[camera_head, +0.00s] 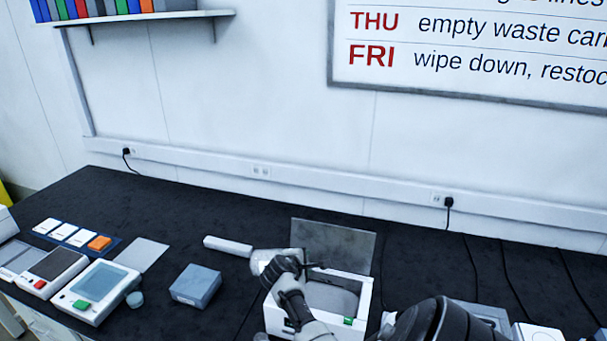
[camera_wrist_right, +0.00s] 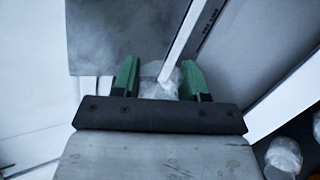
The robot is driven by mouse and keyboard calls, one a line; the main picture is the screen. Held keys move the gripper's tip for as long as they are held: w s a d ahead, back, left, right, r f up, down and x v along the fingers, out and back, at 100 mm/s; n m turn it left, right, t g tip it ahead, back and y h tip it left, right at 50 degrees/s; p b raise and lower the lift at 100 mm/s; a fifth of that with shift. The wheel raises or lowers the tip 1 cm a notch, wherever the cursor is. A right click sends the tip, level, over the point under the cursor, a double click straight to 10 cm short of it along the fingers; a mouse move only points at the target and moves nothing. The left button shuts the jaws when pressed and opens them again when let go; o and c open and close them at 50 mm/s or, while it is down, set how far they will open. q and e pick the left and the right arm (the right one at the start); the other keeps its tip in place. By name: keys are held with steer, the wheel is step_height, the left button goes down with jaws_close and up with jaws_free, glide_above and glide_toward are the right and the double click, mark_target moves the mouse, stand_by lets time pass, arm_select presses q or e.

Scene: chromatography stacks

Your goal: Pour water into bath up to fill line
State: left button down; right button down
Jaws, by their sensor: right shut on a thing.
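The bath (camera_head: 360,322) is a white box on the black bench, with its grey lid (camera_head: 350,250) standing open behind it. Its inside looks grey, and I cannot tell the water level. My right gripper (camera_head: 285,266) is at the bath's left rear, shut on a clear vessel (camera_head: 262,258) that looks tilted on its side. In the right wrist view the green fingers of my right gripper (camera_wrist_right: 160,82) flank the clear vessel (camera_wrist_right: 158,88). A small fill line label (camera_wrist_right: 210,20) shows on a wall there. No stream of water can be made out.
A white bar-like object (camera_head: 228,246) lies left of the vessel. A blue-grey box (camera_head: 196,286), a device with a screen (camera_head: 105,290) and a card tray (camera_head: 75,236) stand further left. Cables run down the wall at the right. The bench's back middle is clear.

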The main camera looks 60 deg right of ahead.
steer(key=shift+f, duration=0.2)
stand_by(0.4)
steer(key=shift+d+f+m+t, duration=0.1)
steer(key=shift+f+m+t, duration=0.2)
steer(key=shift+f+t, duration=0.1)
steer(key=shift+s+b, duration=0.1)
steer(key=shift+b, duration=0.2)
steer(key=shift+s+f+m+t+y+b, duration=0.15)
steer(key=shift+f+m+t+y+b, duration=0.2)
steer(key=shift+f, duration=0.3)
steer(key=shift+f, duration=0.15)
steer(key=shift+s+d+f+m+t+b, duration=0.1)
steer(key=shift+s+f+m+t+b, duration=0.15)
steer(key=shift+f+t+b, duration=0.25)
steer(key=shift+f, duration=0.2)
stand_by(0.5)
